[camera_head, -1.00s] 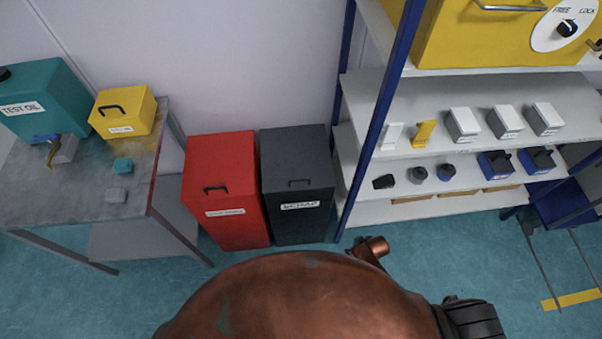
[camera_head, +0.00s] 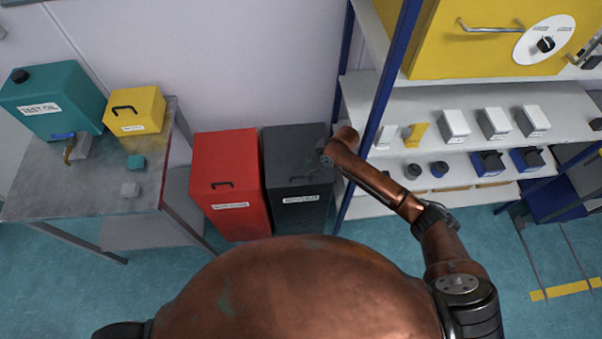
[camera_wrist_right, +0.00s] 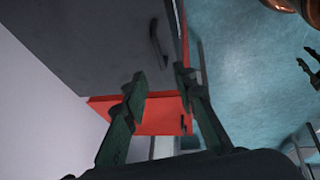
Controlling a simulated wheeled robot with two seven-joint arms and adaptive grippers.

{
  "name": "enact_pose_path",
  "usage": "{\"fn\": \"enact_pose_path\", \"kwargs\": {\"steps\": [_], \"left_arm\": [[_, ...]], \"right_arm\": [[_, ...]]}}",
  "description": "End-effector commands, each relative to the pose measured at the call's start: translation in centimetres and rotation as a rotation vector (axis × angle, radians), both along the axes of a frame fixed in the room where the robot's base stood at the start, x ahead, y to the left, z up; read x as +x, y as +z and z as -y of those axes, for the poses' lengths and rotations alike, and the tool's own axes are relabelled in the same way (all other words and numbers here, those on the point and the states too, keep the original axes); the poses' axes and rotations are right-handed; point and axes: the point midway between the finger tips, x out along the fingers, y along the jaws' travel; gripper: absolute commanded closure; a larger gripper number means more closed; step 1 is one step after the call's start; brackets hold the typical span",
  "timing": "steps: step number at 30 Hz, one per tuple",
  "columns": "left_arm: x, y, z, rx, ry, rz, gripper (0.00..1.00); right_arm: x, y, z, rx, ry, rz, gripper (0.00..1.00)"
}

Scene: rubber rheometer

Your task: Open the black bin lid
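The black bin (camera_head: 300,215) stands between the red bin and the shelf, its lid (camera_head: 290,143) down. Its handle (camera_wrist_right: 155,38) shows in the right wrist view, on the dark face beyond my fingers. My right gripper (camera_head: 325,157) is over the right part of the black bin in the head view. In the right wrist view its two green fingers (camera_wrist_right: 161,78) are apart with nothing between them, short of the handle. What seem to be my left gripper's fingers (camera_wrist_right: 309,62) show apart at the right edge of the right wrist view; the head view does not show them.
The red bin (camera_head: 226,175) stands close on the left of the black bin. A blue shelf post (camera_head: 392,75) and shelves with small items stand close on the right. A metal table (camera_head: 85,205) with a teal oil container (camera_head: 50,105) and yellow box (camera_head: 135,108) is at left.

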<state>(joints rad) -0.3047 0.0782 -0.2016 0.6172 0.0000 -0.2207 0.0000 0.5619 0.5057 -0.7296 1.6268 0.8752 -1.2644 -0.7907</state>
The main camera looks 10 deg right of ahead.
Motion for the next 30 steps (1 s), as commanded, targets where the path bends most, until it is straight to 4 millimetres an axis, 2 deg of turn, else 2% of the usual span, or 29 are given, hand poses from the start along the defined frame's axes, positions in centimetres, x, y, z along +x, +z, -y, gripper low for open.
{"fn": "enact_pose_path", "kwargs": {"steps": [15, 26, 30], "left_arm": [[0.7, -0.2, 0.0, 0.000, -0.001, 0.009, 0.60], [0.8, -0.2, -0.2, 0.002, 0.000, 0.010, 0.60], [0.8, -0.2, -0.2, 0.002, 0.000, 0.009, 0.60]], "right_arm": [[1.2, -6.2, -2.8, 0.000, 0.004, -0.002, 0.74], [1.4, -6.8, -3.0, -0.001, 0.003, 0.000, 0.74], [1.4, -6.8, -3.0, 0.000, 0.003, 0.000, 0.82]]}}
